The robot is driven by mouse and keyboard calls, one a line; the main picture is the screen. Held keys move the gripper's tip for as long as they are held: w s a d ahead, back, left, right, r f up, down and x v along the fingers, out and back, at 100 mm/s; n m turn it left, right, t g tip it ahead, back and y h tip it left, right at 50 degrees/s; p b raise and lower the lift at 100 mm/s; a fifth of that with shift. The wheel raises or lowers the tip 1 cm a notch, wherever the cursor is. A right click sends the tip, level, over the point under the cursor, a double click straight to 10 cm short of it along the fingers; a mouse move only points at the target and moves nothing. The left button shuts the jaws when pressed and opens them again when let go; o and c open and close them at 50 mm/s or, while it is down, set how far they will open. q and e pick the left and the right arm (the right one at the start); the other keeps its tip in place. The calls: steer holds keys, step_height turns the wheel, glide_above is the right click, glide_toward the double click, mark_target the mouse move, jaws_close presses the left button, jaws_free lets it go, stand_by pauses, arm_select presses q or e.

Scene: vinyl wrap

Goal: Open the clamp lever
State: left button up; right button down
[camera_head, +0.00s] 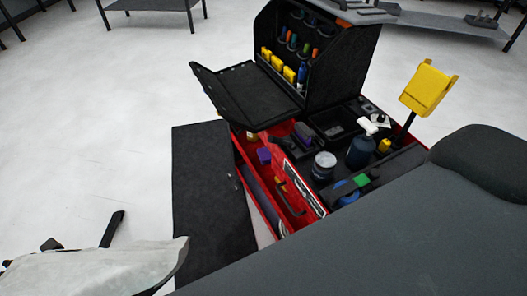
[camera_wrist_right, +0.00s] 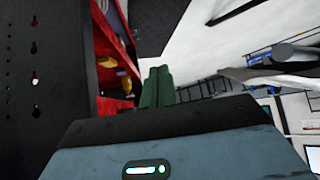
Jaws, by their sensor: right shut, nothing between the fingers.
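I cannot make out a clamp lever in either view. In the right wrist view, my right gripper (camera_wrist_right: 157,84) shows as two dark green fingers side by side, shut and empty. Beyond it on the left is the red drawer interior (camera_wrist_right: 117,82), and a dark panel with holes (camera_wrist_right: 45,80) stands close by. My right gripper does not show in the head view, where a large dark grey shape covers the lower right. My left gripper is not identifiable in either view.
A red tool cart (camera_head: 282,215) with an open drawer stands mid-view, carrying jars and a black tool cabinet (camera_head: 345,60). A yellow holder (camera_head: 428,88) rises on its right. A pale-topped object (camera_head: 95,268) stands lower left. Pale floor is open further left.

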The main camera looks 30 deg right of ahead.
arm_select(q)
steer(key=shift+s+d, duration=0.1)
steer(key=shift+d, duration=0.15)
arm_select(e)
steer(key=shift+s+d, duration=0.1)
steer(key=shift+d, duration=0.15)
